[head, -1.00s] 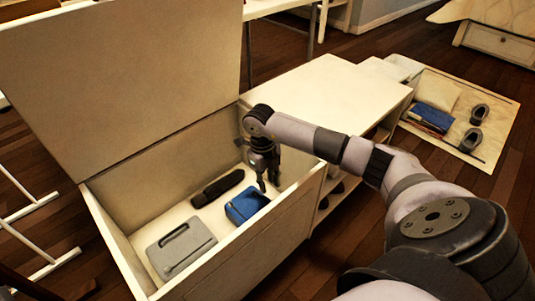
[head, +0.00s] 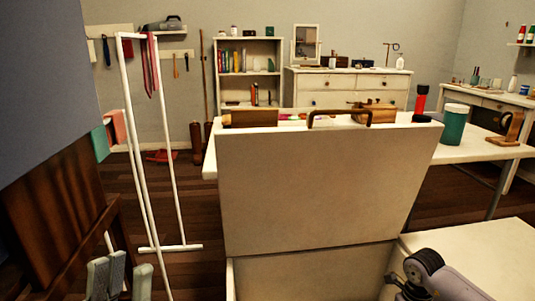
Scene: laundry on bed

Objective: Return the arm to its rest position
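My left gripper (head: 126,276) is at the bottom left of the head view. Its pale grey-green fingers point up with a gap between them, and nothing shows between them. My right arm (head: 430,274) comes in at the bottom right, beside the open chest. Only its rounded dark joint and pale link show; its gripper is out of view below the frame edge or hidden.
The chest's raised lid (head: 315,185) stands in front of me, its inside mostly cut off. A white rack (head: 137,150) stands at left, near a dark wooden piece (head: 55,210).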

